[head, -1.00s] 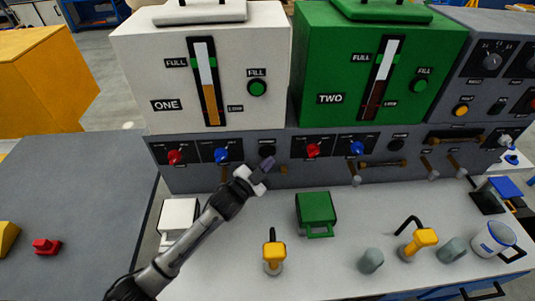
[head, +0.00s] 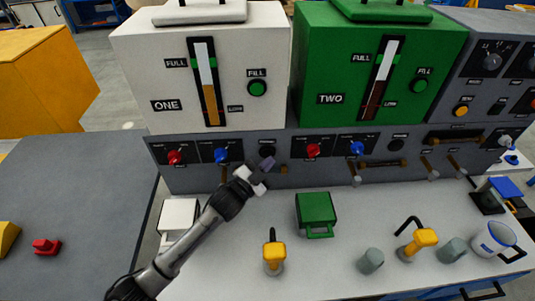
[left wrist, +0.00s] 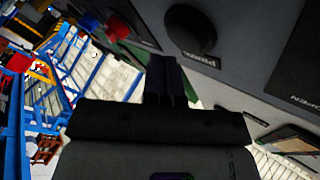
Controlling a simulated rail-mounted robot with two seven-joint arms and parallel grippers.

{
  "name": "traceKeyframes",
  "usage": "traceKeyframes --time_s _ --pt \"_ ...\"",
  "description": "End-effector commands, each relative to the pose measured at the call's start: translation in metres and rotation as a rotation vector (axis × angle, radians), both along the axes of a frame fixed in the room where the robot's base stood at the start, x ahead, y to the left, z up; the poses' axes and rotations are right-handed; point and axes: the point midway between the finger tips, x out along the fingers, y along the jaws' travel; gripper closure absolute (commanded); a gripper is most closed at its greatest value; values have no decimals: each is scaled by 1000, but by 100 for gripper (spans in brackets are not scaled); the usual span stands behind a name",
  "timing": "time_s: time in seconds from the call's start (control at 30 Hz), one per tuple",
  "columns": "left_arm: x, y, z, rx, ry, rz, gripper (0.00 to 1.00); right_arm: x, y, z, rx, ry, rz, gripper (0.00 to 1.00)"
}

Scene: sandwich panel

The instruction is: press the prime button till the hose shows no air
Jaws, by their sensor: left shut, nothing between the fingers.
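The black round prime button (left wrist: 190,30), labelled PRIME, stands out from the grey panel near the top of the left wrist view. In the head view the matching black button (head: 268,150) sits below the white tank marked ONE. My left gripper (head: 267,163) is shut and empty, with its fingertips close to this button. In the left wrist view its closed fingers (left wrist: 168,78) point toward the panel beside the button; I cannot tell whether they touch it. A short brown hose window (head: 284,169) shows just right of the fingertips, partly hidden. My right gripper is out of view.
The green tank TWO (head: 312,60) stands to the right, with its own red knob (head: 313,150) and blue knob (head: 357,148) below. A green container (head: 316,208), yellow-handled tools and cups stand on the bench.

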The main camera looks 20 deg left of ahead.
Motion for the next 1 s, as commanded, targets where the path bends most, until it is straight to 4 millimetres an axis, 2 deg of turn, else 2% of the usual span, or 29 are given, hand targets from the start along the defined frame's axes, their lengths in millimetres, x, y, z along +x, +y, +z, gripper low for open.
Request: traceKeyframes --time_s 0.73,1.0 --pt "0 0 0 0 0 0 100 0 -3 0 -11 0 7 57" --pt "6 3 0 1 0 1 100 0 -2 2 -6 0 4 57"
